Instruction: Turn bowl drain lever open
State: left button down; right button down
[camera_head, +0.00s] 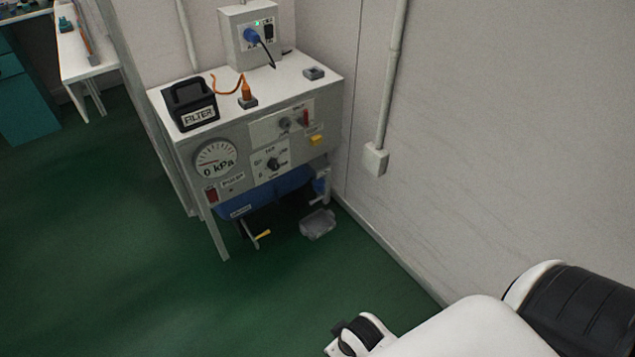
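A small yellow lever (263,235) shows low under the grey machine, below the blue tank (262,197). A small blue part (321,185) sits under the machine's right side, above a clear grey tray (318,224) on the floor. I cannot tell from here which part is the bowl. A second yellow piece (316,140) is on the front panel. The lever's exact setting is too small to tell. My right arm comes in at the bottom right, far from the machine; no fingertips of it show. My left gripper is not in view.
The machine (225,187) has a gauge (216,158) reading 0 kPa. A black filter box (190,104) and a power box (249,37) stand on top. The wall (500,120) with a conduit is close on the right. Green floor (120,250) is clear in front and left.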

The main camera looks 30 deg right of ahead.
aim_at(320, 196)
jog(key=i+z, duration=0.1)
jog(key=z, duration=0.85)
jog(key=i+j+z, duration=0.1)
jog(key=z, duration=0.35)
